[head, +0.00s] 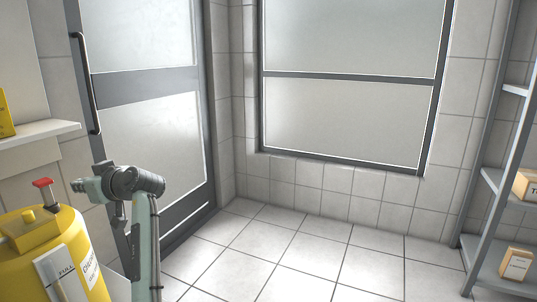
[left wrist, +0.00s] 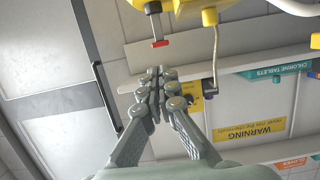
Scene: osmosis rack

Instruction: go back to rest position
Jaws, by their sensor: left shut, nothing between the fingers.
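My left gripper (head: 84,186) shows in the head view at the lower left, beside the top of a yellow tank and in front of the door. The left wrist view shows its grey-green fingers (left wrist: 157,76) drawn together, with nothing between them. My right gripper is in neither view.
The yellow tank (head: 28,238) with a red-topped fitting (head: 43,183) stands close to the left gripper. A pale shelf (head: 35,135) is behind it. A yellow warning sign (left wrist: 250,122) shows in the left wrist view. A metal rack (head: 487,215) stands at right; the tiled floor (head: 310,255) is clear.

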